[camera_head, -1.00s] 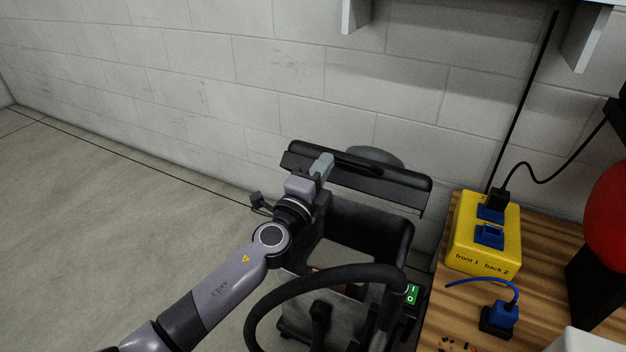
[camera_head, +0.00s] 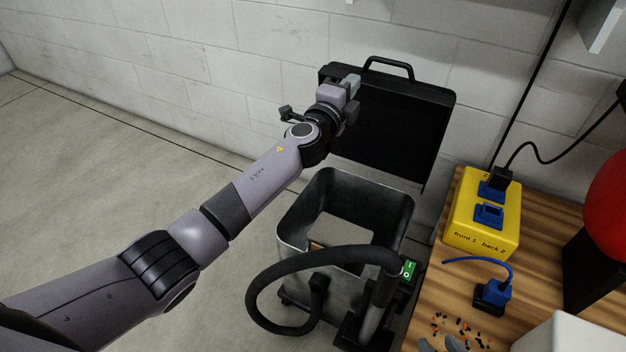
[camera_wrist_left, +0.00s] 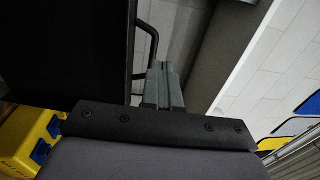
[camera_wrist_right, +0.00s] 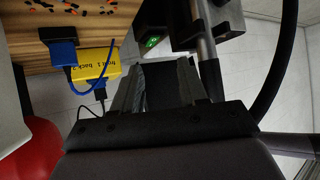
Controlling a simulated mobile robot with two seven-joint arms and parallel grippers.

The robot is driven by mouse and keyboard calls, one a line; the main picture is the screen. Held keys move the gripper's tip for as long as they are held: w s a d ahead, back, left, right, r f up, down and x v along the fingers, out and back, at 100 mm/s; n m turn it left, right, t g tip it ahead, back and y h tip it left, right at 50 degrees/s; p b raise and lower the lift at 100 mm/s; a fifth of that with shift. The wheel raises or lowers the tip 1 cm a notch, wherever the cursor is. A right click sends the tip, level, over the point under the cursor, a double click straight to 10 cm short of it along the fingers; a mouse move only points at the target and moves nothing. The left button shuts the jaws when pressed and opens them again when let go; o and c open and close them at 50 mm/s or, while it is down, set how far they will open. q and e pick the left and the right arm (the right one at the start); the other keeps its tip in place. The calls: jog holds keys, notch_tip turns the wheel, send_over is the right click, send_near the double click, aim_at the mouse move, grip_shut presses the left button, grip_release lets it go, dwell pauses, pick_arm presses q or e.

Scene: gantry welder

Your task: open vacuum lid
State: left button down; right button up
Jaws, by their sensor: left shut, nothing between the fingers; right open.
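The vacuum's black lid (camera_head: 400,125) stands tilted up and back near the wall, its handle (camera_head: 388,65) at the top. Below it, the vacuum's grey tank (camera_head: 300,235) is open, and I see into it. My left gripper (camera_head: 350,83) is shut and empty at the lid's upper left edge; I cannot tell if it touches. In the left wrist view, the shut fingers (camera_wrist_left: 163,88) are beside the dark lid (camera_wrist_left: 65,50). My right gripper's fingertips (camera_head: 440,344) show at the bottom edge. In the right wrist view, the right gripper (camera_wrist_right: 160,88) is open and empty.
A black hose (camera_head: 275,275) loops in front of the tank. A green switch (camera_head: 408,269) is at its right. A wooden bench (camera_head: 440,295) at the right holds a yellow power box (camera_head: 480,238), a blue plug (camera_head: 490,297) and scattered debris (camera_head: 463,330). The floor at left is clear.

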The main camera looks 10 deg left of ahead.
pick_arm(q)
jog(key=b+x, duration=0.1)
jog(key=x, duration=0.1)
jog(key=r+b+x, duration=0.1)
jog(key=x, duration=0.1)
pick_arm(e)
jog(key=shift+w+a+r+n+t+y, duration=0.3)
jog(key=shift+w+a+r+t+y, duration=0.1)
jog(key=shift+w+a+r, duration=0.6)
